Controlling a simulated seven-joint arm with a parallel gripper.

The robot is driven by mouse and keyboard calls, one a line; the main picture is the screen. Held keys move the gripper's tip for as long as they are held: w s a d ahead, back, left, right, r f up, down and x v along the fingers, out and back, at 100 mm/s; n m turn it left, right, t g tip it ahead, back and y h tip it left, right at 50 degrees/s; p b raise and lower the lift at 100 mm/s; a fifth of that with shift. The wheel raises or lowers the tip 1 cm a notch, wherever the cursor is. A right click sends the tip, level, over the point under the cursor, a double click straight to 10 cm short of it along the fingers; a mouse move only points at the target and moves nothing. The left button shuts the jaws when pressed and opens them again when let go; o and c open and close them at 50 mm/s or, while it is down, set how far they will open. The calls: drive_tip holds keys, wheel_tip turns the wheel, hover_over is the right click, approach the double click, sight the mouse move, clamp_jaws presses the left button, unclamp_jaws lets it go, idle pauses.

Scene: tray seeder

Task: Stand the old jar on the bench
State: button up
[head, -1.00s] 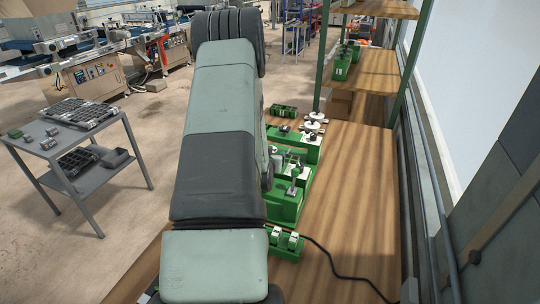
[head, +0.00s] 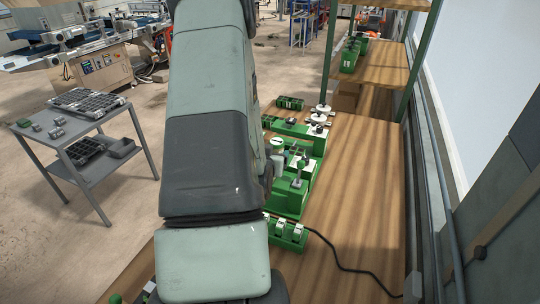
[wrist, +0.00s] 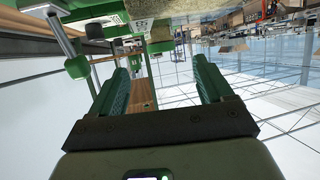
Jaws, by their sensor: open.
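The bench (head: 345,190) has a striped wooden top and runs away from me at the right of the head view. Green seeder parts stand along its left side. A small pale round-topped thing (head: 278,143) shows among them beside my arm; I cannot tell whether it is the old jar. My gripper is hidden behind my arm in the head view. In the wrist view my gripper (wrist: 163,75) is open, with two green fingers apart and nothing seen held between them. That view looks tilted or upside down, with green and white machine parts at its top edge.
A green seeder machine (head: 290,195) and a green block with white-topped parts (head: 287,232) stand on the bench. A black cable (head: 345,268) crosses its near part. A green-posted shelf (head: 370,68) stands at the back. A grey cart (head: 90,165) is at left. The bench's right side is mostly clear.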

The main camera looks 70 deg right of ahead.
drive_tip(key=shift+s+a+r, duration=0.1)
drive_tip(key=shift+a+r, duration=0.05)
drive_tip(key=shift+a, duration=0.2)
